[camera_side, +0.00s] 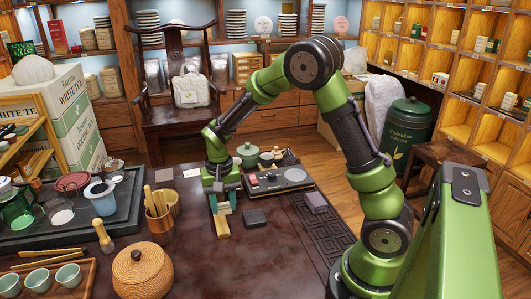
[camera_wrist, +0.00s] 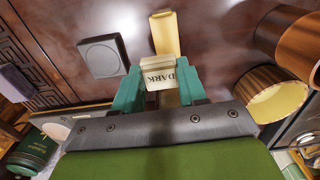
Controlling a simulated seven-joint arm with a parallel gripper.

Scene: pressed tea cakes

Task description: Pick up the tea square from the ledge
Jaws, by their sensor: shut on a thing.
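My gripper (camera_wrist: 160,88) is shut on a small cream block marked "DARK" (camera_wrist: 158,72), held between its teal fingers. In the side view my gripper (camera_side: 222,207) is low over the dark table, and its fingers mostly hide the block. A pale yellow bar (camera_wrist: 165,33) lies just beyond the held block, and also shows in front of the fingers in the side view (camera_side: 222,228). I cannot tell whether the held block touches the bar. A dark grey square with a round mark (camera_wrist: 103,57) lies flat on the table beside the gripper, also seen in the side view (camera_side: 254,217).
A wooden cup of tools (camera_side: 158,218) and a wicker pot (camera_side: 142,271) stand left. The table's front middle is clear.

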